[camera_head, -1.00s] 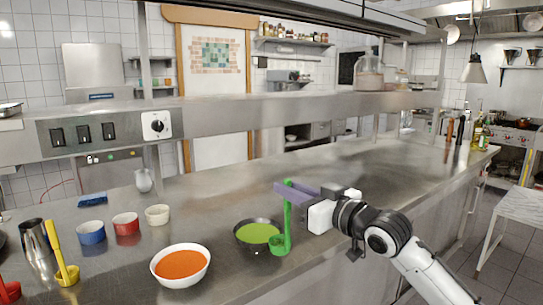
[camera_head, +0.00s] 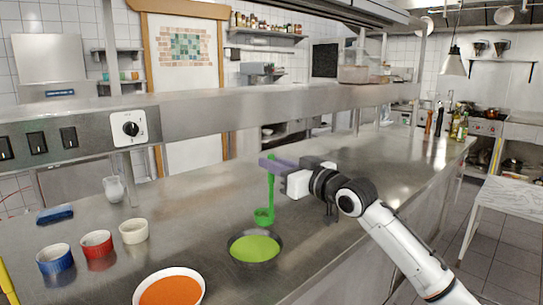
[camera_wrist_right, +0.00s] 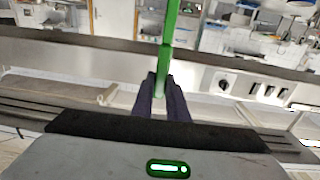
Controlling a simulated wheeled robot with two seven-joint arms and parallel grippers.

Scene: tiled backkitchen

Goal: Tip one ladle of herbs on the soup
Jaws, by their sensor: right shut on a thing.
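My right gripper (camera_head: 270,163) is shut on the handle of a green ladle (camera_head: 264,215), which hangs upright. In the right wrist view the green handle (camera_wrist_right: 170,40) runs up from between the purple fingers (camera_wrist_right: 160,95). The ladle's cup appears just behind the dark bowl of green herbs (camera_head: 254,249); I cannot tell its height or its contents. The white bowl (camera_head: 140,296) of orange soup (camera_head: 170,292) stands on the counter, nearer and to the left, cut by the lower edge. My left gripper is not in view.
Blue (camera_head: 55,260), red (camera_head: 97,245) and cream (camera_head: 134,232) ramekins stand on the counter (camera_head: 210,205) at left. A white jug (camera_head: 114,190) and a blue item (camera_head: 55,214) are behind them. An overhead steel shelf (camera_head: 250,113) spans the counter.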

